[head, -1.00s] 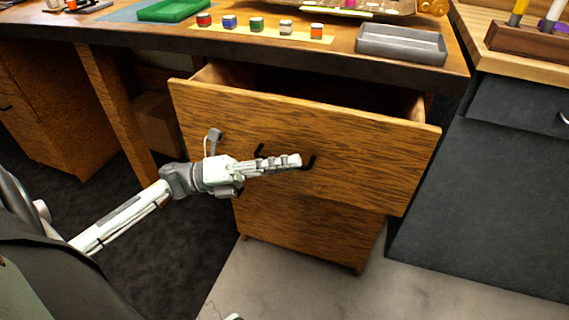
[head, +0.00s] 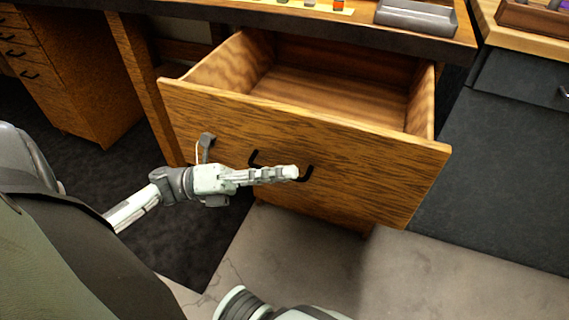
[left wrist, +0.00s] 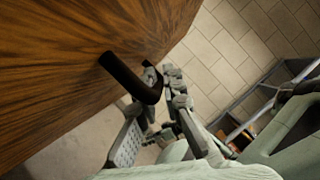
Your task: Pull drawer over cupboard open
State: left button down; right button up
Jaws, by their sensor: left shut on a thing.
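The wooden drawer (head: 340,155) under the workbench stands pulled far out, and its inside (head: 320,90) looks empty. Its black handle (head: 304,174) is on the front panel. My left gripper (head: 285,174) is shut on the handle. In the left wrist view the fingers (left wrist: 160,92) close around the bent end of the black handle (left wrist: 128,77). The wooden cupboard below is mostly hidden behind the drawer front. Part of my right arm (head: 265,305) shows at the bottom of the head view, but its gripper is not visible.
The workbench top (head: 290,10) is above the drawer, with a grey tray (head: 415,16) on it. A dark grey cabinet (head: 490,160) stands at the right. A wooden drawer unit (head: 70,75) stands at the left. The pale floor (head: 400,280) in front is clear.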

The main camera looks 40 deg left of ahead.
pick_arm(q)
jog(key=shift+a, duration=0.1)
jog(key=c, duration=1.6)
grip_release()
jog(key=shift+c, duration=0.2)
jog(key=v, duration=1.2)
jog(key=shift+s, duration=0.15)
